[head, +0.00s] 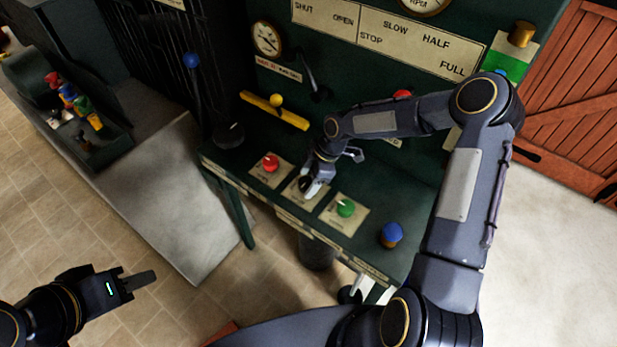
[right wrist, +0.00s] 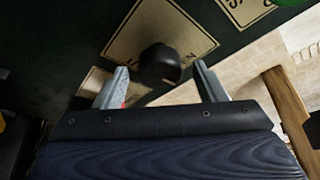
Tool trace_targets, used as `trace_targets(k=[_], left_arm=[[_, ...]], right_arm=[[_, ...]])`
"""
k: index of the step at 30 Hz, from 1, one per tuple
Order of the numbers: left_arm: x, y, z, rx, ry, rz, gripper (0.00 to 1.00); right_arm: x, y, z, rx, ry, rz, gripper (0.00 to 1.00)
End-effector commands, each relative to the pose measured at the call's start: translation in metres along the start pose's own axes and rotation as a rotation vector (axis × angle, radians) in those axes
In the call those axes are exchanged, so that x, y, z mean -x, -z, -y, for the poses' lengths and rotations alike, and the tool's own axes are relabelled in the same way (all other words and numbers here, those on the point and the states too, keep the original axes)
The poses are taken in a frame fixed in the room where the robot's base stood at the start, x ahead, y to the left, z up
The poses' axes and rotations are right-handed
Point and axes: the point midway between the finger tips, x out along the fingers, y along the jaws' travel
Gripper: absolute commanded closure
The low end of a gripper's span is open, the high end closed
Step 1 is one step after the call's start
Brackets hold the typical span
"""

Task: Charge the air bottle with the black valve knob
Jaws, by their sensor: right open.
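The black valve knob (right wrist: 160,64) sits on a cream plate (right wrist: 192,35) on the dark green console shelf. In the right wrist view it stands between the tips of my open right gripper (right wrist: 160,84), with a gap on each side. In the head view my right gripper (head: 312,187) is over this middle plate and hides most of the knob. A red knob (head: 271,163) is to its left and a green knob (head: 345,208) to its right, each on its own plate. My left gripper (head: 140,281) is low at the left, away from the console, its fingers seen edge-on.
A blue knob (head: 391,234) stands at the shelf's right end. A yellow bar (head: 275,111) and a gauge (head: 266,38) are on the panel behind. A dark bin (head: 110,150) with colourful items is at the left. The tiled floor around my left gripper is clear.

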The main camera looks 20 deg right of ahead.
Motion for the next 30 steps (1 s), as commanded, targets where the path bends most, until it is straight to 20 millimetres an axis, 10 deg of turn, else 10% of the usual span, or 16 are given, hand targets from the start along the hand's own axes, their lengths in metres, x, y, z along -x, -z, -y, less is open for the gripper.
trace_targets(k=[8,18,30], left_arm=[[0.0,0.0,0.0,0.0,0.0,0.0,0.64],[0.0,0.0,0.0,0.0,0.0,0.0,0.64],[-0.013,-0.007,0.006,0.0,0.0,0.0,0.64]], right_arm=[[-0.002,0.0,0.0,0.0,0.0,0.0,0.35],[-0.002,0.0,0.0,0.0,-0.001,0.0,0.8],[-0.004,-0.001,0.0,-0.076,-0.035,0.001,0.8]])
